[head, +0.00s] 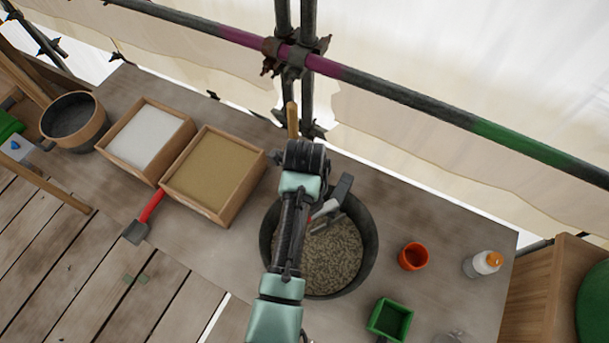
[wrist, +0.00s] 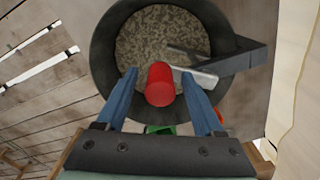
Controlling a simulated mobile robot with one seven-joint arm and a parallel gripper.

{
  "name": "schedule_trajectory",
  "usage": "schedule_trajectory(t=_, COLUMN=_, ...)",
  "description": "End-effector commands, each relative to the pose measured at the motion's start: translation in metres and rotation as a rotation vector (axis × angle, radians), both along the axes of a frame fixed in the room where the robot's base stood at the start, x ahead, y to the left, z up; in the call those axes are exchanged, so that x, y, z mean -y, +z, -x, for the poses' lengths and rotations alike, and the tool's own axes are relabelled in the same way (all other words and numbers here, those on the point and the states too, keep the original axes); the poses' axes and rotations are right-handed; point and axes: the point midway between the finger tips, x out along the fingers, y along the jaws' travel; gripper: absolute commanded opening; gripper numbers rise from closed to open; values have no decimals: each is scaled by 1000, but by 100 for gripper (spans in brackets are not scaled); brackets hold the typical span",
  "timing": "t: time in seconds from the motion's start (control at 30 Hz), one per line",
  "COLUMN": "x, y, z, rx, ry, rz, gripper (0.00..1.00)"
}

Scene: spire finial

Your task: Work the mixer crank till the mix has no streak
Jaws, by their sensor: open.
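The mixer tub (head: 374,245) is a dark round bucket on the bench, also in the wrist view (wrist: 103,60). The mix (head: 335,262) inside is grey-beige with light and dark flecks. A dark crank arm (wrist: 245,58) with a pale metal bar reaches across the tub's rim; part of it shows in the head view (head: 342,188). The red crank handle (wrist: 160,88) stands up towards the wrist camera. My gripper (wrist: 159,76) is open, with its blue fingers on either side of the handle; gaps show on both sides. My arm hides much of the crank in the head view.
Left of the tub are a tray of tan sand (head: 222,213), a tray of white powder (head: 188,131), a dark pot (head: 98,128) and a red-handled scraper (head: 151,206). Right are an orange cup (head: 413,257), a bottle (head: 485,263) and a green box (head: 390,319). Scaffold poles (head: 400,94) cross behind.

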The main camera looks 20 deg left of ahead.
Motion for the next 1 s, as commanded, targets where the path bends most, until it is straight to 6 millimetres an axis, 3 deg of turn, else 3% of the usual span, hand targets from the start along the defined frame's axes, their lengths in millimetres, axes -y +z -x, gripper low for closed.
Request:
schedule_trajectory(t=0.33, x=0, y=-4, z=0, rx=0, ry=0, rz=0, gripper=70)
schedule_trajectory(t=0.7, x=0, y=-4, z=0, rx=0, ry=1, rz=-1, gripper=3)
schedule_trajectory(t=1.0, x=0, y=-4, z=0, rx=0, ry=1, rz=-1, gripper=0)
